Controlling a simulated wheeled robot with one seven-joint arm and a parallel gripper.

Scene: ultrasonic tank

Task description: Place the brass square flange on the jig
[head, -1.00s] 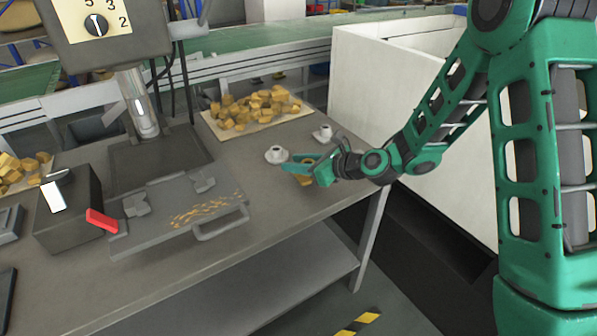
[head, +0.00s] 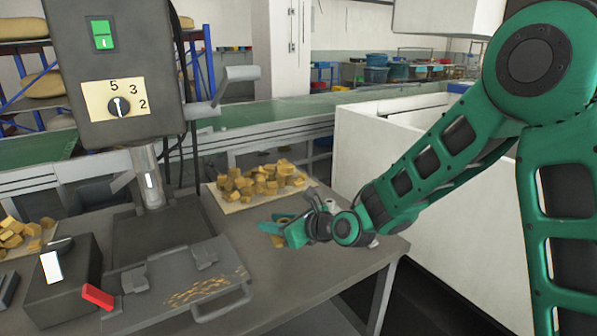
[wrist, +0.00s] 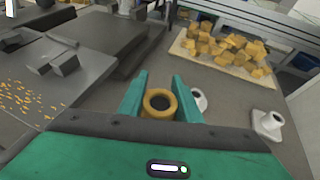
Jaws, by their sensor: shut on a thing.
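The brass flange (wrist: 160,104) shows in the wrist view as a round brass ring with a dark hole, between the two green fingers. A square base cannot be made out. My gripper (wrist: 159,98) is shut on it. In the head view the gripper (head: 280,228) holds the flange (head: 284,218), mostly hidden by the fingers, above the bench to the right of the drill press. A grey plate (head: 150,305) with two clamp blocks, a front handle and scattered brass chips lies left of the gripper; it may be the jig. Its edge shows in the wrist view (wrist: 45,92).
Two white flanged pieces (wrist: 199,99) (wrist: 267,124) stand on the bench near the gripper. A tray of brass blocks (head: 237,207) lies behind. The drill press (head: 120,75) and a dark box with a red lever (head: 97,296) stand left. A white-walled bin (head: 400,160) is right.

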